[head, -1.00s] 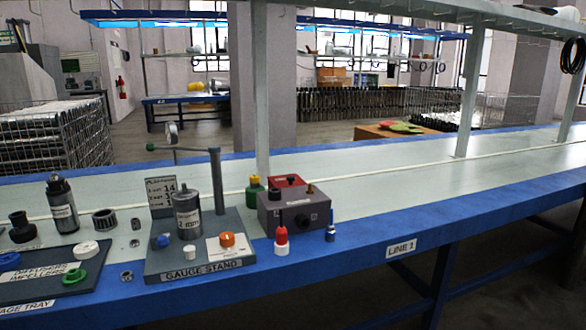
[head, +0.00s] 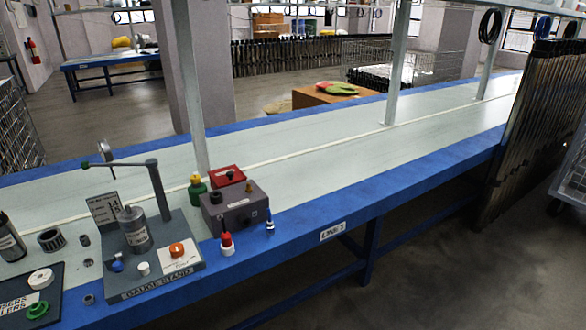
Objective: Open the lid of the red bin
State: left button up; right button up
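A small red box (head: 227,173) with a dark knob on its top stands on the bench in the head view. It sits just behind a dark grey box and its front is partly hidden. Its top looks shut, but it is too small to tell for sure. I cannot tell whether it is the red bin, and no other red bin shows. Neither of my grippers is in view.
A blue-edged bench (head: 300,235) crosses the view. A gauge stand (head: 165,275), a dark grey box (head: 240,207), a green bottle (head: 197,190) and a red-capped bottle (head: 227,244) stand on it. Dark upright panels (head: 535,130) are at right; floor is open in front.

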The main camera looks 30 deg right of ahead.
aim_at(227, 175)
jog(key=z, duration=2)
jog(key=i, duration=2.45)
jog(key=u, duration=3.05)
